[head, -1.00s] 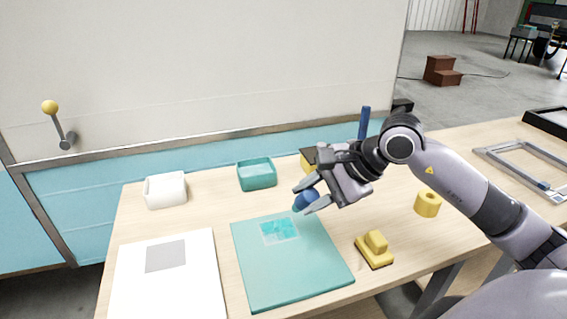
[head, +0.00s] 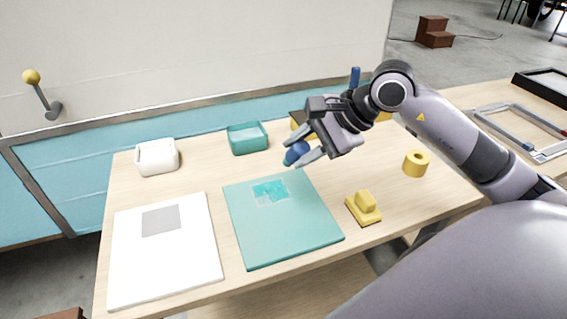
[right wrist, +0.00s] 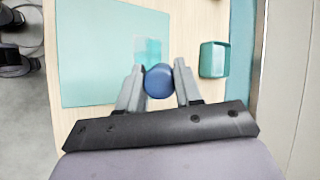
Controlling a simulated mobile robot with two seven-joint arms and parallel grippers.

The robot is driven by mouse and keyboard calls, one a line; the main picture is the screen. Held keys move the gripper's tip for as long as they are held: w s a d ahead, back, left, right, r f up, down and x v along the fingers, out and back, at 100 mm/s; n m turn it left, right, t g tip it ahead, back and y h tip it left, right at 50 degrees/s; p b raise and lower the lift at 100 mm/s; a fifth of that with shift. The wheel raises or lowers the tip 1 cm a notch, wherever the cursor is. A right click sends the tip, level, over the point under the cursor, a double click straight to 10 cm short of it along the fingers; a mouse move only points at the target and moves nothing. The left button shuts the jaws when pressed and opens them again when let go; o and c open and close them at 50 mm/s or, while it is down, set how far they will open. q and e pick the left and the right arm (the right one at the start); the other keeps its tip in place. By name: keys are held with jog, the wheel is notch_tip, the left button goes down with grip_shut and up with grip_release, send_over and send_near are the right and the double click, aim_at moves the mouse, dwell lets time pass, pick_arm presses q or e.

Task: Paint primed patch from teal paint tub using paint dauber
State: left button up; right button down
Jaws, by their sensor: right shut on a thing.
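My right gripper (head: 304,154) is shut on the blue paint dauber (head: 297,150), just beyond the upper right edge of the teal panel (head: 285,225). In the right wrist view the dauber's round blue end (right wrist: 159,81) sits between the two fingers. The patch (head: 270,191) near the panel's top edge shows brighter teal blotches over a paler area. It also shows in the right wrist view (right wrist: 148,50). The teal paint tub (head: 247,140) stands at the back of the table, left of the gripper. My left gripper is not in view.
A white tub (head: 157,158) stands left of the teal one. A white panel (head: 165,260) with a grey patch lies at the left. A yellow block (head: 363,208) and a yellow roll (head: 416,164) lie to the right. A frame (head: 515,130) lies on the right-hand table.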

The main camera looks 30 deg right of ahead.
jog(key=shift+a, duration=0.1)
jog(key=shift+w+a+r+b, duration=0.3)
jog(key=shift+w+a+b, duration=0.15)
jog(key=shift+a, duration=0.1)
jog(key=shift+w+a+r+h+b, duration=0.9)
jog(key=shift+w+a+r+b, duration=0.4)
jog(key=shift+a+r, duration=0.8)
jog(key=shift+m, duration=0.3)
notch_tip(320, 180, down, 5)
jog(key=b, duration=0.3)
jog(key=shift+a+f, duration=0.15)
jog(key=shift+s, duration=0.1)
